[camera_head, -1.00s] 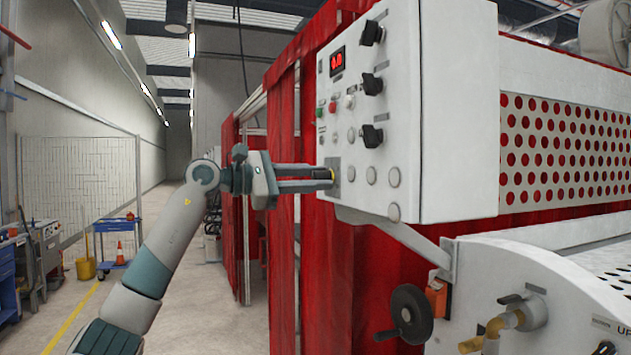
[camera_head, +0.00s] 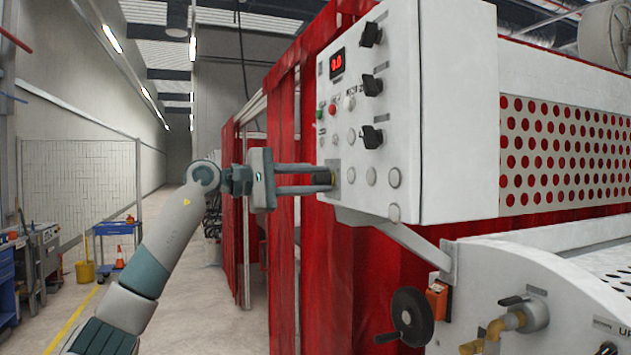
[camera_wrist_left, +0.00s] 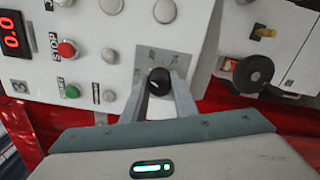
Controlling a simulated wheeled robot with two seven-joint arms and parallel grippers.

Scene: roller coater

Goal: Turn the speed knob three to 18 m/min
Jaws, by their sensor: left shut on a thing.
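The white control panel (camera_head: 405,150) stands right of centre in the head view. My left gripper (camera_head: 328,179) reaches it from the left, at its lower left corner. It is shut on a small round black knob (camera_wrist_left: 159,80), which sits on a grey scale plate (camera_wrist_left: 166,60) in the left wrist view. The knob has a light pointer mark. The scale's figures are too small to read, and the fingers partly cover the knob. A red digital display (camera_head: 337,63) reads 0.0. My right gripper is not in view.
Three black switches, one of them the upper switch (camera_head: 371,35), run down the panel's right side. A green button (camera_wrist_left: 72,91) and a red button (camera_wrist_left: 67,49) sit near my fingers. A red curtain (camera_head: 312,130) hangs behind the panel. A black handwheel (camera_head: 411,316) is below.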

